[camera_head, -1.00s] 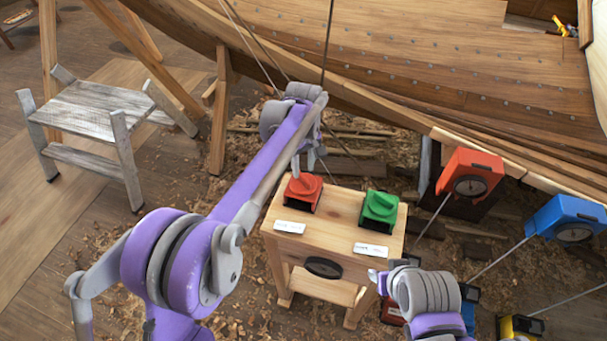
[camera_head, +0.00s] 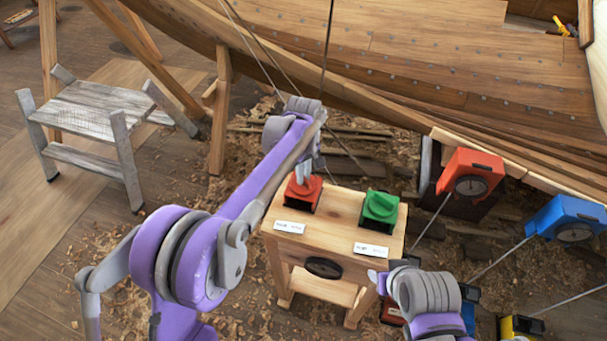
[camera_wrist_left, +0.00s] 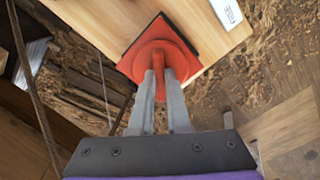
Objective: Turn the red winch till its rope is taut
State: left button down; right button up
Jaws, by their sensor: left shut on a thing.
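The red winch (camera_head: 303,195) sits at the left of a light wooden stand's top, with a green knobbed unit (camera_head: 380,208) to its right. My left gripper (camera_head: 302,177) reaches down onto the winch's knob from above. In the left wrist view the two grey fingers (camera_wrist_left: 161,78) are closed on the upright part of the red winch's round knob (camera_wrist_left: 160,50). A red box with a dark dial (camera_head: 470,174) hangs by the hull, with a thin straight line running down-left from it. I cannot tell whether this line is the winch's rope. My right arm shows at lower right; its gripper's state is unclear.
The wooden stand (camera_head: 338,225) has white labels and a dark oval on its front. A blue box with a dial (camera_head: 568,217) is at far right. The clinker hull (camera_head: 420,60) fills the back. A grey step stool (camera_head: 95,115) stands left. Shavings cover the floor.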

pick_arm(q)
jog(key=shift+m, duration=0.3)
jog(key=m, duration=0.5)
jog(key=shift+b, duration=0.35)
jog(key=m, duration=0.5)
jog(key=shift+m, duration=0.5)
jog(key=c, duration=0.9)
grip_release()
notch_tip(320, 180, up, 11)
jog(key=shift+f, duration=0.1)
